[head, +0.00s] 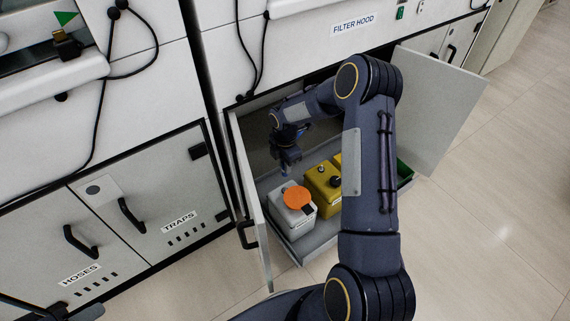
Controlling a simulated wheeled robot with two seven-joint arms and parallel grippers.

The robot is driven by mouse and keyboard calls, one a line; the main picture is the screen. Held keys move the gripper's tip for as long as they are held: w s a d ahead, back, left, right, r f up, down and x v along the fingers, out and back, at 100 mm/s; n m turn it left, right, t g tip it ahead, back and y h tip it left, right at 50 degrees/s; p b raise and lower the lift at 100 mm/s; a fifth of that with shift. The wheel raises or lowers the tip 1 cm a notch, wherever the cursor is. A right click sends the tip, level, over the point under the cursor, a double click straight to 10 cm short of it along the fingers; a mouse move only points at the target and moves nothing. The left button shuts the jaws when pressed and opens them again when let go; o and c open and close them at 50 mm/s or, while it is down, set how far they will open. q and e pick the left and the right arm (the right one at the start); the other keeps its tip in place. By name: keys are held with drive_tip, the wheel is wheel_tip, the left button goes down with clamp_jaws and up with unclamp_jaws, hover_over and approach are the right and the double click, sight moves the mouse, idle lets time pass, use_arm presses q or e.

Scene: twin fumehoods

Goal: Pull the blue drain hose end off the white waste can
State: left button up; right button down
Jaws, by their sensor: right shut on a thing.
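The white waste can (300,223) stands at the left end of a pull-out tray in the open cabinet under the filter hood. An orange disc (298,197) covers much of its top, with a small dark piece at its right edge. My right gripper (286,166) reaches down into the cabinet just behind the can's top. It is shut on a small blue piece, apparently the blue drain hose end (284,171). The rest of the hose is hidden or too small to make out. I cannot tell whether the hose end touches the can.
A yellow can (323,188) stands right of the white can, and a green container (404,172) is farther right, partly behind my arm. The grey tray (303,245) sits between two open doors, left (252,205) and right (437,108). The floor to the right is clear.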

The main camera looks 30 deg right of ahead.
drive_tip(key=shift+r, duration=0.15)
drive_tip(key=shift+r+p, duration=1.15)
drive_tip(key=shift+r, duration=0.3)
drive_tip(key=shift+r+p, duration=1.15)
drive_tip(key=shift+r, duration=0.35)
